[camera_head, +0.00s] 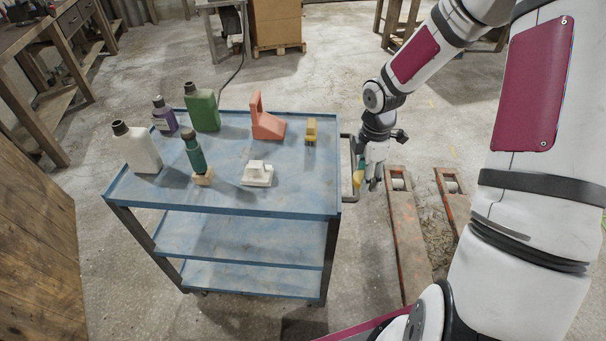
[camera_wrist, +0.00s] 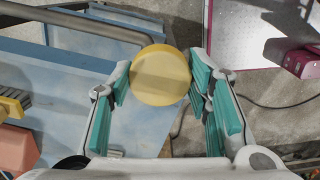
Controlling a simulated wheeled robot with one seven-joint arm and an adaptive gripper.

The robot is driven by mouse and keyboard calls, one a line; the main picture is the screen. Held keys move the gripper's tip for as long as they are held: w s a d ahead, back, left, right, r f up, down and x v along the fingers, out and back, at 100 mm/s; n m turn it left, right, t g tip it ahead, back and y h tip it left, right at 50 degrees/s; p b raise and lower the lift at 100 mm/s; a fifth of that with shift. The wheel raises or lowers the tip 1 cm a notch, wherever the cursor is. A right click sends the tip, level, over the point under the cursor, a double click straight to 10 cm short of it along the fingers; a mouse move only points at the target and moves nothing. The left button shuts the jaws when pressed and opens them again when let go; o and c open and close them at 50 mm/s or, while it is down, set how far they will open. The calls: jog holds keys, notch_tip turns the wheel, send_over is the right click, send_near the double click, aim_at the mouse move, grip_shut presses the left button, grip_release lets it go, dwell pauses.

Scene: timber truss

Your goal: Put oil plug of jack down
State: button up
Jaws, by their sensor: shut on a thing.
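The oil plug (camera_wrist: 160,75) is a round yellow disc with a smooth face. It sits between the teal pads of my gripper (camera_wrist: 160,82), which is shut on it. In the head view my gripper (camera_head: 369,177) hangs just past the right end of the blue cart, beside its handle. A bit of the yellow plug (camera_head: 358,180) shows there, partly hidden by the fingers. The blue cart (camera_head: 300,201) stands at the left of the gripper. In the wrist view the cart's blue top (camera_wrist: 75,75) fills the left side.
The cart top holds a white bottle (camera_head: 139,150), a green bottle (camera_head: 203,110), a purple bottle (camera_head: 164,117), a teal bottle (camera_head: 194,152), an orange-red piece (camera_head: 265,121), a yellow brush (camera_head: 311,132) and a white block (camera_head: 257,174). Pallet-jack forks (camera_head: 408,235) lie on the floor right of the cart.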

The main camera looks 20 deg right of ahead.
jog(key=w+a, duration=0.3)
jog(key=a, duration=0.1)
jog(key=w+a+f, duration=0.1)
jog(key=w+a, duration=0.1)
jog(key=a, duration=0.2)
jog(key=w+a, duration=0.3)
jog(key=a, duration=0.1)
jog(key=shift+w+a+f, duration=0.15)
jog(key=shift+w+f, duration=0.05)
jog(key=shift+w, duration=0.1)
jog(key=shift+w+a+p, duration=0.25)
jog(key=shift+a+p, duration=0.05)
jog(key=shift+a, duration=0.15)
notch_tip(320, 180, down, 3)
jog(key=shift+s+d+r+p, duration=0.1)
jog(key=shift+d+r+p, duration=0.05)
jog(key=shift+p, duration=0.2)
jog(key=shift+f, duration=0.45)
jog(key=shift+f, duration=0.15)
jog(key=o, duration=0.9)
jog(key=shift+c, duration=0.2)
